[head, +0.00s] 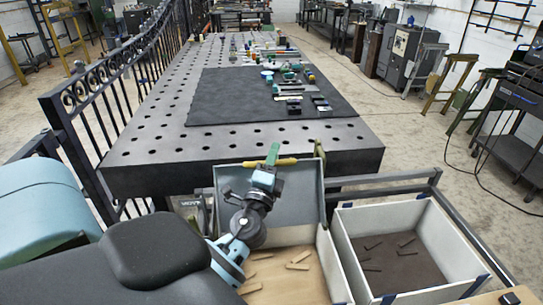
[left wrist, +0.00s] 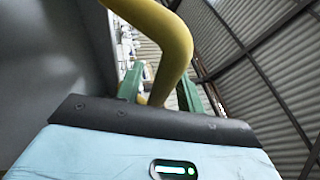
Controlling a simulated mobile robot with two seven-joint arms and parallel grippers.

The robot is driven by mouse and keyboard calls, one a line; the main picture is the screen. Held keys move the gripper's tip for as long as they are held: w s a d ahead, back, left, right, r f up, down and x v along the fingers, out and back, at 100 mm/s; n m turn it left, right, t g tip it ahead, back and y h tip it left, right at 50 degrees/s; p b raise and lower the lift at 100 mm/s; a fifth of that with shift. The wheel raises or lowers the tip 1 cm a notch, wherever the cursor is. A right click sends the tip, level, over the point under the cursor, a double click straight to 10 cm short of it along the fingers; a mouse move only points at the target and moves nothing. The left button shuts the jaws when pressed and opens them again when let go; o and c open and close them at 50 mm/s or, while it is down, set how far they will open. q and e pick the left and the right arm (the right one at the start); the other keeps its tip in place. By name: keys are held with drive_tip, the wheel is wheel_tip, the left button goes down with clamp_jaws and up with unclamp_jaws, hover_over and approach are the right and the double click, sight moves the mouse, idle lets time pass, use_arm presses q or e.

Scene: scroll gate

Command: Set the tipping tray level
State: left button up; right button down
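The tipping tray (head: 300,205) is a grey tray at the near end of the perforated table. It is tilted, its inside facing me and its near side low over the left crate. A yellow handle (head: 284,162) shows at its far upper edge; a yellow bent bar also shows in the left wrist view (left wrist: 172,40). My left gripper (head: 266,172), with green fingers, reaches this handle. In the left wrist view the fingers (left wrist: 160,85) stand apart with the yellow bar between them; whether they press on it is unclear. My right gripper is out of view.
The left crate (head: 331,262), partly hidden by my arm, and the right crate (head: 458,238) hold loose small pieces. The perforated table (head: 150,145) carries a dark mat (head: 240,105) with tools. A black scroll gate (head: 125,60) runs along its left side. Open floor lies right.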

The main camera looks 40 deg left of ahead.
use_arm(q)
drive_tip(key=c, duration=0.5)
clamp_jaws()
drive_tip(key=shift+w+a, duration=0.1)
